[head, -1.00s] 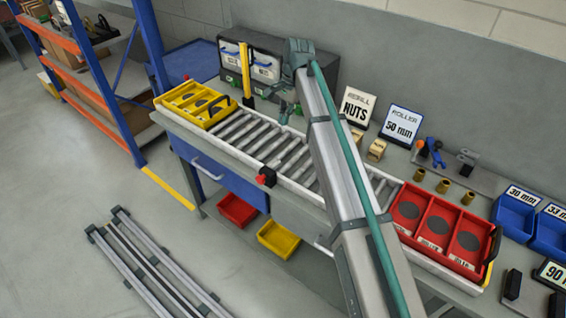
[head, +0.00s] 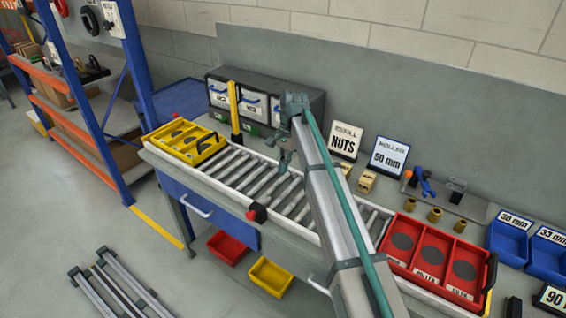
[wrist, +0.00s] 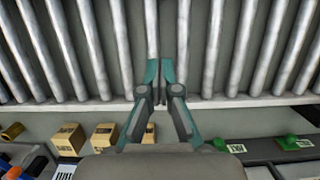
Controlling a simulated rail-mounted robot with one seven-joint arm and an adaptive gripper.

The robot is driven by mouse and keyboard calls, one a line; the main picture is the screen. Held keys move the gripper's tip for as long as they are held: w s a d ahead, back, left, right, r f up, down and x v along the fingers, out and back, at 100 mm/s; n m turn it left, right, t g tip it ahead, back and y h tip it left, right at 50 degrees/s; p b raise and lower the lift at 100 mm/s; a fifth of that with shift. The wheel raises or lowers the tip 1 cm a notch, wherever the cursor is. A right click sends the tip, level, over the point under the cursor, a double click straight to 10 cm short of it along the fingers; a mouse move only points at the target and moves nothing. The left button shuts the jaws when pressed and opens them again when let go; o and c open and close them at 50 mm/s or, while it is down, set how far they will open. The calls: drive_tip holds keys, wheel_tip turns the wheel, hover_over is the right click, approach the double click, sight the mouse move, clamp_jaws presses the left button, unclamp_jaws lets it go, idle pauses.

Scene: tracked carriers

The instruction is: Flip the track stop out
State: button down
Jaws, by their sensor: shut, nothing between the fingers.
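My gripper (head: 285,160) hangs over the roller track (head: 262,182), between the yellow carrier (head: 170,150) and the red carrier (head: 402,232). In the wrist view my gripper (wrist: 160,72) has its teal fingertips together, with nothing between them, above the rollers (wrist: 208,45). A black block with a red knob (head: 257,212) sits on the track's front rail, left of and nearer than my gripper. A yellow upright bar (head: 234,108) stands at the back rail beside the yellow carrier. I cannot tell for certain which of these is the track stop. Neither shows in the wrist view.
Behind the track stand a dark cabinet (head: 262,98), a NUTS sign (head: 345,142), a 50 mm sign (head: 389,156) and small cardboard boxes (head: 367,181). Blue bins (head: 510,236) are at the right. The rollers between the carriers are bare.

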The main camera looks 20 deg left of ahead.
drive_tip(key=p+x, duration=0.1)
drive_tip(key=x, duration=0.5)
drive_tip(key=shift+s+f+p, duration=0.2)
drive_tip(key=shift+f+p, duration=0.05)
drive_tip(key=shift+p, duration=0.15)
drive_tip(key=shift+s+a+p, duration=0.2)
drive_tip(key=shift+s+p, duration=0.05)
drive_tip(key=shift+s, duration=0.3)
drive_tip(key=shift+s+a+p, duration=0.2)
drive_tip(key=shift+s+p, duration=0.05)
drive_tip(key=shift+s, duration=0.35)
drive_tip(key=shift+s+a, duration=0.25)
drive_tip(key=shift+s, duration=0.4)
